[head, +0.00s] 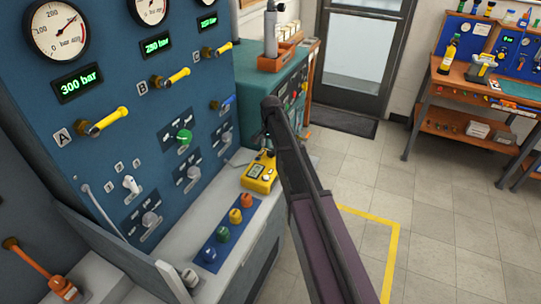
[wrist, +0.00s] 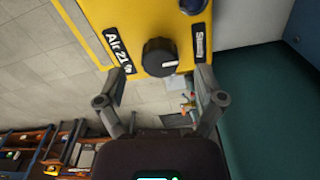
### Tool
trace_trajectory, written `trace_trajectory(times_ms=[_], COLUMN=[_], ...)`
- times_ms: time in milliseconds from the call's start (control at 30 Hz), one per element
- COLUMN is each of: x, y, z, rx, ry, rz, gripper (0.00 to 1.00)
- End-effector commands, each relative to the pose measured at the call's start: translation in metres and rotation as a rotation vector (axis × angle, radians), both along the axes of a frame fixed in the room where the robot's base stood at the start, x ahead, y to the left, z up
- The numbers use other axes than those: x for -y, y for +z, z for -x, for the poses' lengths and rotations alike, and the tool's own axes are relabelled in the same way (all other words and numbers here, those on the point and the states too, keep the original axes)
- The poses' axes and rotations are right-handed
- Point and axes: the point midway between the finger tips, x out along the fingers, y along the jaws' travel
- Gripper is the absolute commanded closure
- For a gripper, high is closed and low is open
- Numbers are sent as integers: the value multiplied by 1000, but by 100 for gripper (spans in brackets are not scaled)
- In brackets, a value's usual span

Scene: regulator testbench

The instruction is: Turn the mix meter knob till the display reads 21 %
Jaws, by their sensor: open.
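The yellow mix meter (head: 259,172) stands on the grey bench ledge in the head view, close to my arm. Its small display is too small to read there. In the wrist view the meter's yellow face (wrist: 138,22) fills the top. Its black round knob (wrist: 159,57) has a white mark pointing right. A label reading "Air 21 %" is left of the knob, and another label starting with S is to its right. My gripper (wrist: 158,77) is open, its fingers on either side of the knob, apart from it. The gripper is hard to make out in the head view.
A blue panel (head: 105,165) with gauges, yellow valve handles and switches rises at left. Several coloured knobs on a blue strip (head: 230,233) sit in front of the meter. A teal cabinet (head: 250,85) stands behind it. The tiled floor at right is free.

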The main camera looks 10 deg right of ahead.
Motion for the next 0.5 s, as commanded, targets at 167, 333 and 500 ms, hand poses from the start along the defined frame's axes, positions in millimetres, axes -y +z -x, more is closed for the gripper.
trace_trajectory(times_ms=[167,333,500], x=[0,0,0], y=[-14,-18,-19], z=[0,0,0], rx=[0,0,0], ry=[0,0,0], rz=[0,0,0], gripper=[13,13,13])
